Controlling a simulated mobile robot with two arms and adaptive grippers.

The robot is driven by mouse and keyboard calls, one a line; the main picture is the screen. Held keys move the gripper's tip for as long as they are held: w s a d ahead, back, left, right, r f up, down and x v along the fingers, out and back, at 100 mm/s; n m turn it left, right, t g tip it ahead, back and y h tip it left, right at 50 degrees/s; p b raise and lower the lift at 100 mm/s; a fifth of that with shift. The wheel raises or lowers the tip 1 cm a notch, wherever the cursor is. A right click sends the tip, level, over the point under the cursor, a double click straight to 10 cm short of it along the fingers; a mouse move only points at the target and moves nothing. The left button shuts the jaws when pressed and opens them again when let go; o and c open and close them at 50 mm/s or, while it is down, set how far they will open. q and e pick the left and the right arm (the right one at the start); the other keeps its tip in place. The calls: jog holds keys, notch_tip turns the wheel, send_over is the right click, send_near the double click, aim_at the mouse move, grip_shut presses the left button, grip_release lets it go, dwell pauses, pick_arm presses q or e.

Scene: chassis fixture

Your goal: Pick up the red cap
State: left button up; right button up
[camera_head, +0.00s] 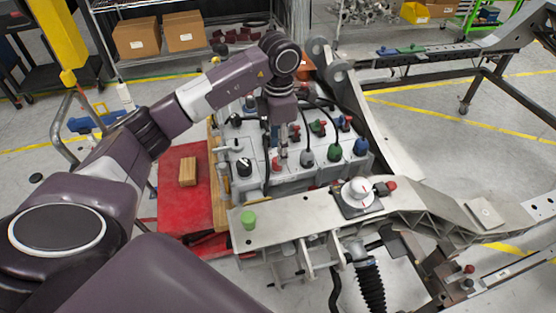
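My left arm reaches in from the left, and its gripper (282,148) points down over a grey battery-like block (246,187) topped with several coloured caps. A small red cap (276,164) is close beside the fingertips, and part of it may be hidden by them. Another red cap (295,131) is just right of the gripper. A further red piece (387,187) sits on the metal chassis beam. The fingers are small and partly merged with the caps, so I cannot tell whether they are open or shut. My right gripper does not show.
Black, green (318,127) and blue (361,147) caps and black cables crowd the block. A green cap (248,219) and a white round part (357,193) stand on the chassis beam (300,221). A red platform (183,215) with a wooden block (188,172) lies left.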

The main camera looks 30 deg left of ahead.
pick_arm(q)
notch_tip(320, 180, down, 4)
jog(key=shift+r+p, duration=0.15)
jog(key=shift+p, duration=0.7)
jog(key=shift+f, duration=0.65)
jog(key=c, duration=0.7)
